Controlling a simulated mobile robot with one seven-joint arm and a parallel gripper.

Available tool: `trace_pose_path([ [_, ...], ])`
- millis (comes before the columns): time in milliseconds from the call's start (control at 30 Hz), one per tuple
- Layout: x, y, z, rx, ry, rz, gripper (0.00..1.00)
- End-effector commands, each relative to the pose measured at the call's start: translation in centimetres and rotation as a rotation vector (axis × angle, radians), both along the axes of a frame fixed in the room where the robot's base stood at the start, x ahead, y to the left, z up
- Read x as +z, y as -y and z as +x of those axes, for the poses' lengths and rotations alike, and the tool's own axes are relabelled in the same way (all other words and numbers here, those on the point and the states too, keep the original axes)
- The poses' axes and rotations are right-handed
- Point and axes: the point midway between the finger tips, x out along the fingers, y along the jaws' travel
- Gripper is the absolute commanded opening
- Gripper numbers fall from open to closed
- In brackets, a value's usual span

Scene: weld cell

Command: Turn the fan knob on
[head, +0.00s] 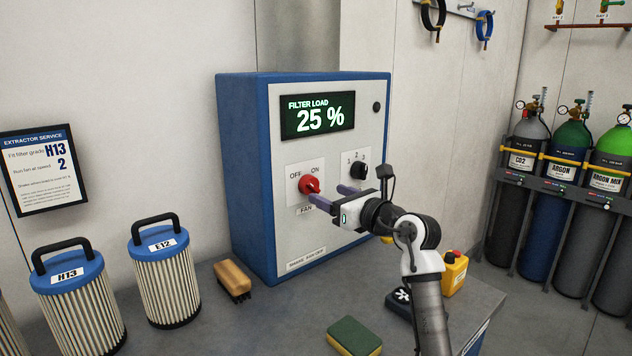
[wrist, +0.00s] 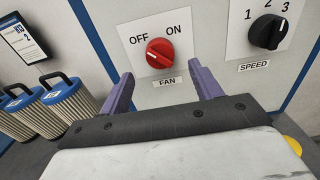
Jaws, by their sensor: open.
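The red fan knob (head: 308,186) is on the front panel of the blue and white extractor cabinet (head: 250,180), between the words OFF and ON. In the wrist view the knob (wrist: 160,53) shows a pale mark that seems to lie toward OFF. My gripper (head: 333,196) is open in front of the panel, with its purple fingers pointing at it. In the wrist view my fingers (wrist: 160,80) are spread, one to the lower left and one to the lower right of the knob. Nothing is between them, and I cannot tell whether either touches the panel.
A black speed knob (wrist: 268,32) is right of the fan knob. The display (head: 318,117) reads filter load 25 %.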

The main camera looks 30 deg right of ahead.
Motion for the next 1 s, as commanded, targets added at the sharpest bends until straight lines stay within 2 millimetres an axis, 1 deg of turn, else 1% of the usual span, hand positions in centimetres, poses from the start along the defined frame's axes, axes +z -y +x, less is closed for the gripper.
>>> trace_pose_path([
  [33,0.4,-0.3,1.2,0.003,-0.002,0.001,0.64],
  [100,0.3,-0.4,2.4,0.002,-0.001,0.001,0.64],
  [200,0.3,-0.6,3.9,0.002,-0.002,0.001,0.64],
  [300,0.2,-0.7,4.9,0.001,-0.001,0.001,0.64],
  [467,0.0,-0.8,5.6,0.000,-0.001,0.000,0.64],
  [700,0.0,-0.8,5.7,0.000,-0.001,-0.001,0.64],
  [767,0.0,-0.8,5.6,0.000,-0.001,-0.001,0.57],
  [1000,0.0,-0.8,5.6,0.000,0.000,-0.001,0.26],
])
